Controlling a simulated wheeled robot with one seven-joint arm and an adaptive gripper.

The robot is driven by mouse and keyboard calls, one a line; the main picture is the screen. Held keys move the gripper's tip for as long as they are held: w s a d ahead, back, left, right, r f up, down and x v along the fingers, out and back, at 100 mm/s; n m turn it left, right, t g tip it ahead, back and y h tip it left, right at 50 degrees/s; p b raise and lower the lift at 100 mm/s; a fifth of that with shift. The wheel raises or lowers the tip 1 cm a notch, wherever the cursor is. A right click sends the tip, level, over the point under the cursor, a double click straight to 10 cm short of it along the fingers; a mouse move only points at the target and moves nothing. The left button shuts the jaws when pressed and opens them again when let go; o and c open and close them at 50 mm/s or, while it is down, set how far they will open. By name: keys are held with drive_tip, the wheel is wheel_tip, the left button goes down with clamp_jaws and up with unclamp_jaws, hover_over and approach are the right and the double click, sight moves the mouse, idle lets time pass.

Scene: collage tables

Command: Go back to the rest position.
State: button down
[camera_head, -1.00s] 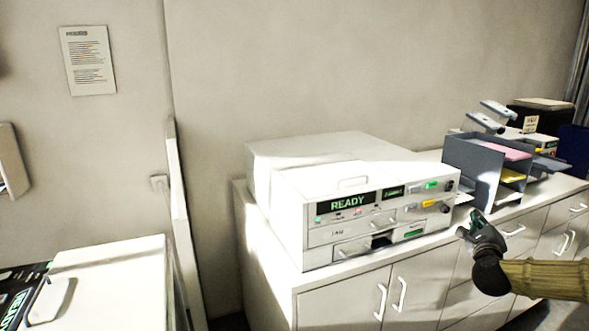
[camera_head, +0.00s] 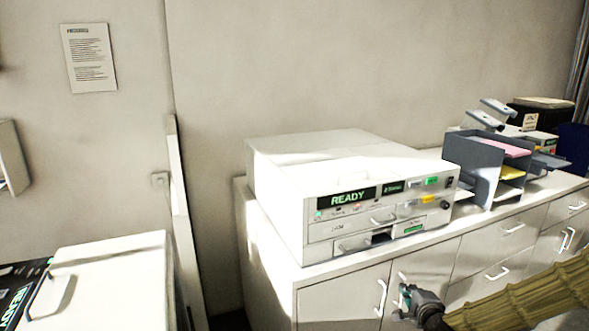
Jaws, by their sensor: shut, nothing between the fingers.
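My gripper (camera_head: 402,302) is at the lower right, at the end of my arm in its ribbed olive sleeve. It is shut and empty. It hangs in front of the white cabinet doors, below the counter edge and below the white machine (camera_head: 290,205). The machine stands on the counter, and its display reads READY. The gripper appears apart from both the machine and the cabinet, though the exact gap to the doors cannot be told.
The white cabinet (camera_head: 345,293) has protruding handles near my gripper. A grey tray rack (camera_head: 484,190) with pink and yellow paper stands on the counter at right. Another white machine (camera_head: 115,285) is at lower left. A paper notice (camera_head: 89,58) hangs on the wall.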

drive_tip(key=s+a+f+n+g+y, duration=0.1)
drive_tip(key=s+a+f+n+g, duration=0.1)
drive_tip(key=s+a+f+n, duration=0.4)
drive_tip(key=s+a+f+n+g+y+b, duration=0.1)
drive_tip(key=s+a+f+g, duration=0.15)
drive_tip(key=s+f, duration=0.65)
drive_tip(key=s+a+f+n+g+y, duration=0.1)
drive_tip(key=s+a+f+n+g, duration=0.25)
drive_tip(key=s+f, duration=0.4)
drive_tip(key=s+f+n+g+h+b, duration=0.1)
drive_tip(key=s+f+n+g, duration=0.2)
drive_tip(key=s, duration=0.9)
drive_tip(key=s+d+f+n+g+h, duration=0.1)
drive_tip(key=s+f+n+g, duration=0.2)
drive_tip(key=s, duration=0.9)
wheel_tip(320, 180, down, 3)
drive_tip(key=n, duration=0.3)
drive_tip(key=shift+d+b, duration=0.25)
drive_tip(key=shift+b, duration=0.1)
drive_tip(key=shift+w+r, duration=0.1)
